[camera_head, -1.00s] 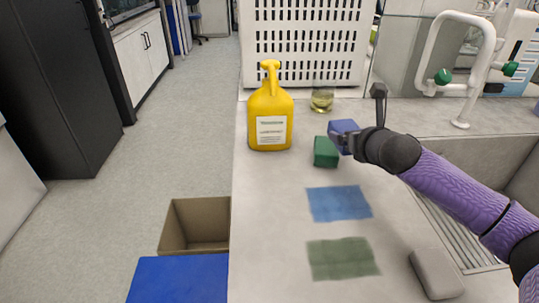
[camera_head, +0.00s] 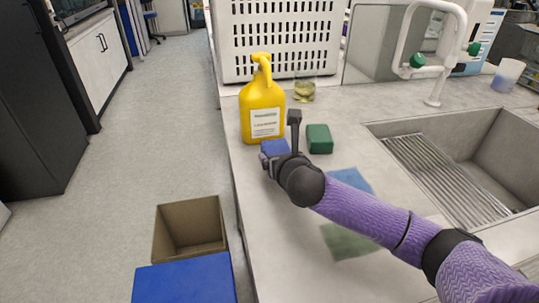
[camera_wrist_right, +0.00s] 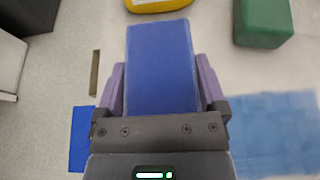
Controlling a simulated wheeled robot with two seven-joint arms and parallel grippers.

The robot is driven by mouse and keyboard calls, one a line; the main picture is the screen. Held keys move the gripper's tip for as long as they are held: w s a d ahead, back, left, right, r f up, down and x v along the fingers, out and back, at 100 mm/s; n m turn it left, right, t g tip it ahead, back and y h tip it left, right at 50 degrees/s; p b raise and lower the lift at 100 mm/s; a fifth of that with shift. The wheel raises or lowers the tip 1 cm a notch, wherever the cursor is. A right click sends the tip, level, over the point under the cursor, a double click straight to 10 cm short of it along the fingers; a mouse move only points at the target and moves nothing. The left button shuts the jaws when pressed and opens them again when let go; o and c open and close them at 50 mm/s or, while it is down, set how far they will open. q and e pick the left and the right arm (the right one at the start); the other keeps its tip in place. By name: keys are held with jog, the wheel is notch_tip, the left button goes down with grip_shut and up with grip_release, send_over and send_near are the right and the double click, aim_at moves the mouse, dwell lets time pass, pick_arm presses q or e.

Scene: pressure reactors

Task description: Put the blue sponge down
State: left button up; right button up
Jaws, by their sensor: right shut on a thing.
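My right gripper (camera_head: 270,158) is shut on the blue sponge (camera_head: 273,147), in front of the yellow bottle. In the right wrist view the blue sponge (camera_wrist_right: 160,65) sits between the two purple fingers of the right gripper (camera_wrist_right: 162,88). I cannot tell whether the sponge touches the counter. A blue cloth (camera_head: 350,180) lies on the counter to the right, partly hidden by my right arm; it also shows in the right wrist view (camera_wrist_right: 275,125). A green sponge (camera_head: 319,139) stands to the right of the gripper. My left gripper is not in view.
The yellow bottle (camera_head: 262,105) stands close behind the blue sponge, with a glass (camera_head: 304,90) behind it. A green cloth (camera_head: 345,243) lies nearer. The sink (camera_head: 475,130) is at right; an open box (camera_head: 160,235) stands on the floor left.

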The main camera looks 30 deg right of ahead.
aim_at(273, 140)
jog(key=w+b, duration=0.1)
jog(key=w, duration=0.1)
jog(key=w+d, duration=0.1)
jog(key=w, duration=0.1)
jog(key=w+b, duration=0.1)
jog(key=w, duration=0.2)
jog(key=shift+d+f+b, duration=0.15)
jog(key=shift+d+b, duration=0.15)
jog(key=shift+d, duration=0.05)
jog(key=shift+w+f, duration=0.15)
jog(key=shift+w, duration=0.05)
notch_tip(273, 140, down, 4)
jog(key=b, duration=0.2)
jog(key=shift+r+b, duration=0.25)
jog(key=shift+b, duration=0.15)
jog(key=shift+r, duration=0.25)
jog(key=o, duration=0.9)
jog(key=shift+d, duration=0.1)
pick_arm(q)
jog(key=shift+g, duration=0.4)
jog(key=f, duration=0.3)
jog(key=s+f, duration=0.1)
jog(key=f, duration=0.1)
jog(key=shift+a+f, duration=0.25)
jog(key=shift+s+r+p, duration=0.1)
jog(key=shift+p, duration=0.2)
pick_arm(e)
jog(key=shift+s+r, duration=0.1)
